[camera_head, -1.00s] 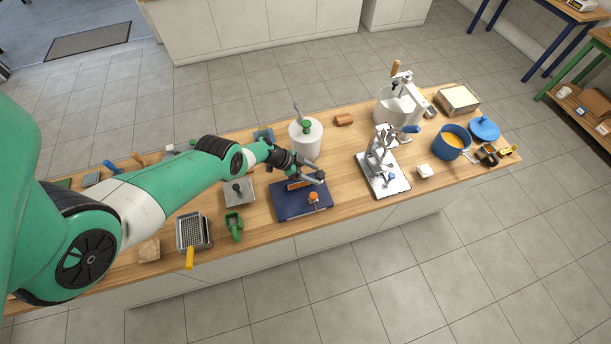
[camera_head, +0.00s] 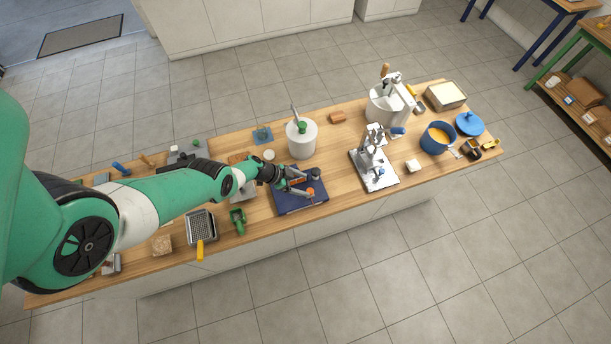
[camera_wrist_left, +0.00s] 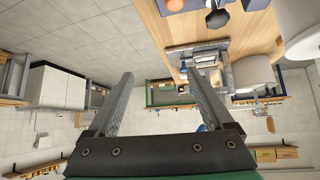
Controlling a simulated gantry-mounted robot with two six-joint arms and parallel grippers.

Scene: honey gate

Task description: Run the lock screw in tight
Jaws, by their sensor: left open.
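A dark blue base plate (camera_head: 290,206) lies on the wooden bench in the head view, with a black knob (camera_head: 316,174) at its far right corner. In the left wrist view the black knob (camera_wrist_left: 217,18) and an orange knob (camera_wrist_left: 175,5) show at the top edge, beyond the fingertips. I cannot tell which part is the lock screw. My left gripper (camera_head: 307,186) is over the plate, its fingers hiding part of it. In the left wrist view the left gripper (camera_wrist_left: 158,78) is open, with nothing between its fingers. My right gripper is not in view.
A white tub (camera_head: 301,141) stands behind the plate. A metal stand on a white plate (camera_head: 376,180) is to the right, then a blue pot (camera_head: 436,140). A green scoop (camera_head: 238,222) and a yellow-handled grater (camera_head: 201,228) lie to the left.

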